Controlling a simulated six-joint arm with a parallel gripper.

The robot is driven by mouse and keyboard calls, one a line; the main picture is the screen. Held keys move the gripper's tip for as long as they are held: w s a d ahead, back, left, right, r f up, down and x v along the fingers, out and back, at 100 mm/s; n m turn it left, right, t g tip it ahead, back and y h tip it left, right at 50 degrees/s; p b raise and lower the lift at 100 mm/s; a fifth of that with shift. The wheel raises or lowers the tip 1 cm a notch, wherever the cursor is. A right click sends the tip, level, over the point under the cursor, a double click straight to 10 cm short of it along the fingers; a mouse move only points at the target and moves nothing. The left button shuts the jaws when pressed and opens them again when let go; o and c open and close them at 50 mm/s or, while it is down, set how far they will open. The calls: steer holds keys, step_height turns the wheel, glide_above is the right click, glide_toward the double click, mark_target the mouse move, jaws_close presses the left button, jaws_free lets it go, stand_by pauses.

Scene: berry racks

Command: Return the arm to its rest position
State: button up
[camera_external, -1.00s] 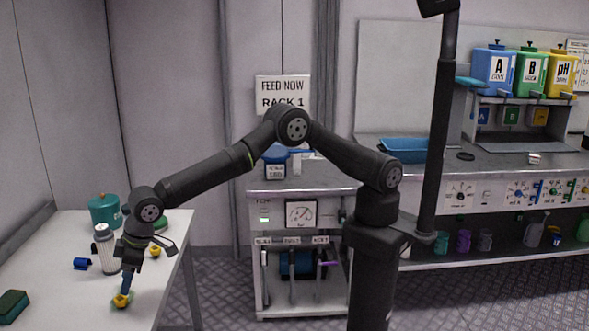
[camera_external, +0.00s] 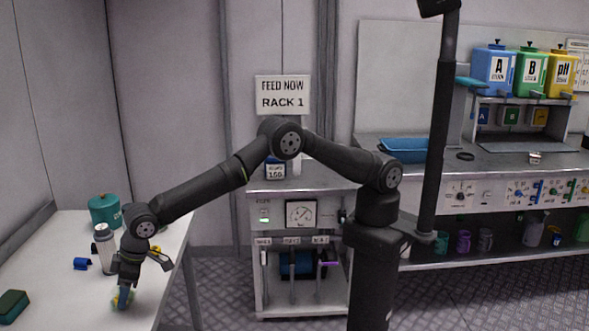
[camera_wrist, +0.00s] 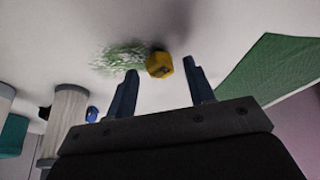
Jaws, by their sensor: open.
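My gripper (camera_external: 122,297) hangs low over the white table at the left in the external view, pointing down. In the wrist view, its two blue fingers (camera_wrist: 160,90) stand apart with nothing held between them. A small yellow object (camera_wrist: 159,65) lies on the white surface just beyond and between the fingertips, beside a green patch (camera_wrist: 124,58). In the external view my gripper mostly hides that yellow object. My arm reaches left from its base, bent at a raised elbow.
The white table (camera_external: 60,262) also holds a teal pot (camera_external: 105,210), a white cylinder (camera_external: 105,248), a small blue item (camera_external: 82,264) and a green sponge-like block (camera_external: 13,304). A grey cart (camera_external: 262,295) stands behind my arm. A blue tray (camera_external: 403,149) lies on the right bench.

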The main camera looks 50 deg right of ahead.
steer(key=shift+w+a+f, duration=0.1)
steer(key=shift+a+f, duration=0.1)
steer(key=shift+f, duration=0.2)
step_height(320, 180, up, 4)
steer(key=shift+r, duration=0.1)
steer(key=w+d+r, duration=0.8)
steer(key=d, duration=0.1)
step_height(320, 180, up, 8)
steer(key=w+d+m, duration=0.2)
steer(key=w+d, duration=0.6)
steer(key=w, duration=0.2)
steer(key=w+d+m+t+h, duration=0.1)
steer(key=w+d, duration=0.6)
steer(key=w, duration=0.3)
steer(key=shift+w+d+f+m, duration=0.15)
steer(key=shift+w+d+m, duration=0.2)
steer(key=shift+w+m, duration=0.05)
